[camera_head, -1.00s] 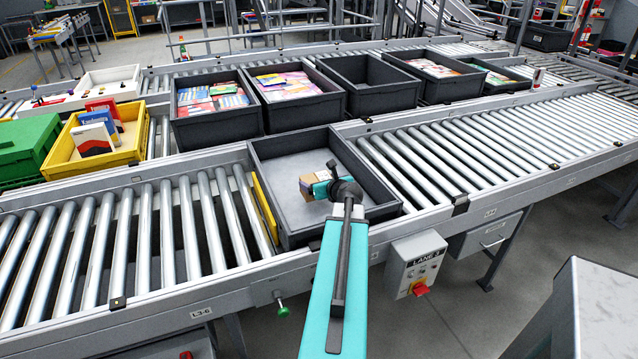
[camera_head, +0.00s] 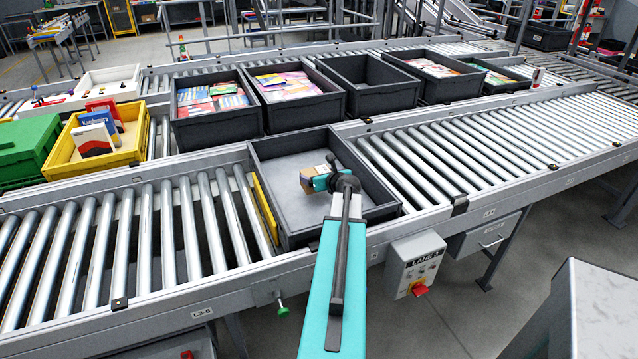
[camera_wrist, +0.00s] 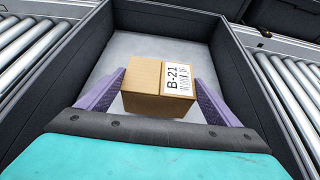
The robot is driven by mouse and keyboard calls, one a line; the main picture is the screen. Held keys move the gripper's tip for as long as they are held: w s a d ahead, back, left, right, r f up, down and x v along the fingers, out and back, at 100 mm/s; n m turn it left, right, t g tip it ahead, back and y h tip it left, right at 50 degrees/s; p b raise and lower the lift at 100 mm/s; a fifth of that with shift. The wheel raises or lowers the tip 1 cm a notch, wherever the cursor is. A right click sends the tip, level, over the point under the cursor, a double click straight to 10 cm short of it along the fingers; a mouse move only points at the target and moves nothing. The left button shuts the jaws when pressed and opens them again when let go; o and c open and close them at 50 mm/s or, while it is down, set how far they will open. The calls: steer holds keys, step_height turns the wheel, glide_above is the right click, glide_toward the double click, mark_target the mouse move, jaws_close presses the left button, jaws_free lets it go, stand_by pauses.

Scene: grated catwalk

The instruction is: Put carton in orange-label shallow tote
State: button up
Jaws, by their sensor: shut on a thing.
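A small brown carton (camera_wrist: 147,90) with a white "B-21" label is between the two purple fingers of my gripper (camera_wrist: 160,95) in the wrist view. The gripper is shut on it. In the head view my gripper (camera_head: 318,182) and the carton (camera_head: 307,176) are over the inside of a dark grey tote (camera_head: 260,160) on the near conveyor. That tote has a yellow-orange strip (camera_head: 265,208) on its left outer side. Its grey floor shows no other item. I cannot tell whether the carton touches the floor.
Several dark totes stand behind, some with books, one empty (camera_head: 368,80). A yellow bin (camera_head: 70,158) with books and a green bin (camera_head: 25,150) stand at the left. A control box (camera_head: 416,260) hangs on the conveyor's front. The near rollers either side of the tote are clear.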

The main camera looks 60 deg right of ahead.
steer(key=shift+w+d, duration=0.2)
steer(key=shift+d, duration=0.1)
steer(key=shift+f, duration=0.3)
steer(key=shift+f+p, duration=0.3)
steer(key=shift+f, duration=1.15)
steer(key=shift+f, duration=0.15)
steer(key=o, duration=1)
steer(key=shift+o, duration=0.2)
